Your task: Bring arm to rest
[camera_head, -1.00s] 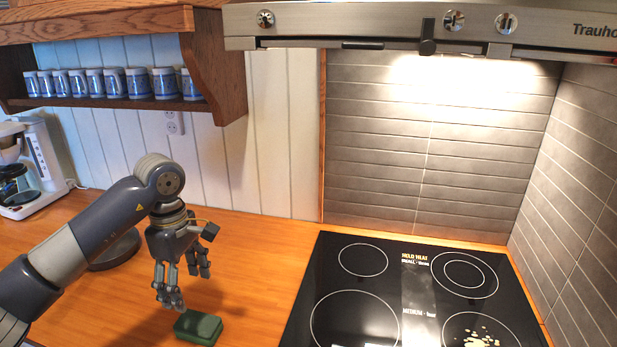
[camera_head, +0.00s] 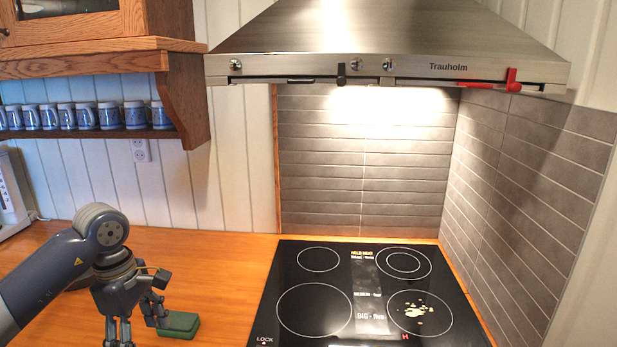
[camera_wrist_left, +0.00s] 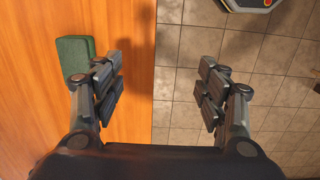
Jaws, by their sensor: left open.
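My left gripper (camera_head: 136,320) is at the lower left of the head view, with its fingers pointing down and partly cut off by the bottom edge. In the left wrist view my left gripper (camera_wrist_left: 160,85) is open, its fingers wide apart with nothing between them. A green sponge-like block (camera_head: 180,325) lies on the wooden counter (camera_head: 225,265), just right of the fingers in the head view. In the left wrist view the green block (camera_wrist_left: 72,57) lies beyond the left finger, which partly overlaps it. My right gripper is not in view.
A black cooktop (camera_head: 362,270) with a pale spill (camera_head: 414,310) is right of the block. A range hood (camera_head: 400,66) hangs above it. A shelf of mugs (camera_head: 108,116) is at upper left. The wrist view shows the counter edge and tiled floor (camera_wrist_left: 180,120).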

